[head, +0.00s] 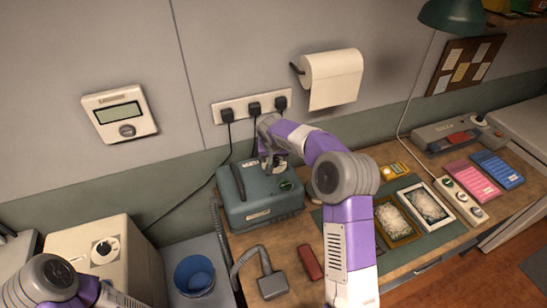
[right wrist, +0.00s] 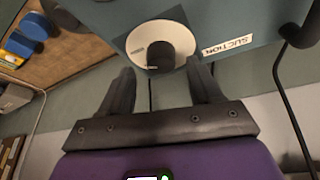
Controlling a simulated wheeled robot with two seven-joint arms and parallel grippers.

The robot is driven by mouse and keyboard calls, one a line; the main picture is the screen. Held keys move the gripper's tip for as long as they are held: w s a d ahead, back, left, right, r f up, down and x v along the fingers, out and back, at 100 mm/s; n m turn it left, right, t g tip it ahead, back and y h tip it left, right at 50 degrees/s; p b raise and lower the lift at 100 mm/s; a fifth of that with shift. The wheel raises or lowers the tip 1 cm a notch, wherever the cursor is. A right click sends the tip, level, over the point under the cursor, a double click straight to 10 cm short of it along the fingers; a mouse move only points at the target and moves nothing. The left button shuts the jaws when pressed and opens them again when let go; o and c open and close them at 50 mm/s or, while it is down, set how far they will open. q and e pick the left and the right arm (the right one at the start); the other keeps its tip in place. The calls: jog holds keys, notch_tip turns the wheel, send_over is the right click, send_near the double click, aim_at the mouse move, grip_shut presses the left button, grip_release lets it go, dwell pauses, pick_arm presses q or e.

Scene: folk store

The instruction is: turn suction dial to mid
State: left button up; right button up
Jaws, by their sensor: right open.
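The suction unit is a teal box (head: 256,208) on the workbench against the wall. In the right wrist view, its dial (right wrist: 161,55) is a dark round knob on a pale disc (right wrist: 140,38), beside a white label reading SUCTION (right wrist: 227,45). My right gripper (head: 272,163) is over the top of the box in the head view and hides most of the dial there. In the right wrist view, the open right gripper (right wrist: 160,68) has one finger to each side of the knob, with gaps visible. I cannot tell the knob's exact pointer setting. My left gripper is out of frame.
A black handle (head: 238,182) stands on the box's left. A hose with a grey nozzle (head: 271,284) and a red block (head: 310,262) lie in front. Framed trays (head: 428,205) lie right. A blue bin (head: 194,275) stands left. Plugs and cords hang behind.

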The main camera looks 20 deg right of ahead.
jog(key=shift+x, duration=1.25)
jog(key=shift+w, duration=0.15)
jog(key=c, duration=1)
jog(key=shift+c, duration=0.2)
